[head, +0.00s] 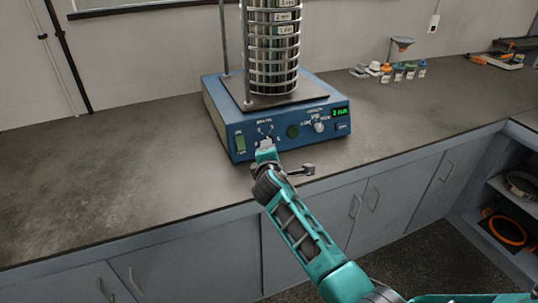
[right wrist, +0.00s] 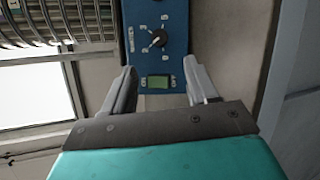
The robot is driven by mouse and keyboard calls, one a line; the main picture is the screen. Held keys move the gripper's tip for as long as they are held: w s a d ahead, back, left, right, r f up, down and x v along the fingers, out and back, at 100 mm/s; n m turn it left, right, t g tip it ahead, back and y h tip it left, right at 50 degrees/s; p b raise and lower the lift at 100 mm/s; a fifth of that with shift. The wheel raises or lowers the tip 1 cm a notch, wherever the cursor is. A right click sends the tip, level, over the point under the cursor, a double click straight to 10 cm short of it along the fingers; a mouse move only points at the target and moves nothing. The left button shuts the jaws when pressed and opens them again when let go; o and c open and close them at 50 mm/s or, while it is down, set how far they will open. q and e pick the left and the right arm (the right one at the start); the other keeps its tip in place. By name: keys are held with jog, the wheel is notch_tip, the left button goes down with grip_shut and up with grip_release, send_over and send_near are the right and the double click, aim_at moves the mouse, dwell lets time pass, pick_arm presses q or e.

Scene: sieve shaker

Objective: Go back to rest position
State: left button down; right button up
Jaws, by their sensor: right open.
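The sieve shaker's blue base (head: 222,122) stands on the counter, with a tall stack of metal sieves (head: 272,50) upright on top. Its front panel has a green switch (head: 240,143), a round green button, a knob (head: 319,127) and a lit display reading about 2 min. My right gripper (head: 265,145) is at the lower front of the panel; whether it touches cannot be told. In the right wrist view the gripper (right wrist: 159,68) is open and empty, its fingers on either side of a green rectangle (right wrist: 157,82) on the blue panel. My left gripper is not in view.
The grey counter (head: 90,170) is clear to the left of the shaker. Several small bottles (head: 398,73) and a funnel on a stand (head: 401,45) are at the back right. Blue cabinets (head: 190,255) run below the counter. An open shelf at right holds an orange-rimmed ring (head: 508,231).

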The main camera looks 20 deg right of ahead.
jog(key=s+f+m+g+y, duration=0.1)
jog(key=s+f+m+y, duration=0.25)
jog(key=s+f, duration=0.55)
jog(key=s+a+f+m+g+y, duration=0.1)
jog(key=s+m, duration=0.4)
jog(key=s, duration=0.7)
jog(key=s+a+f+m+y, duration=0.2)
jog(key=s+m, duration=0.4)
jog(key=s, duration=0.6)
notch_tip(320, 180, down, 2)
jog(key=shift+a+f+g+y, duration=0.1)
jog(key=shift+a+g+y, duration=0.3)
jog(key=shift+a, duration=0.4)
jog(key=shift+c, duration=0.4)
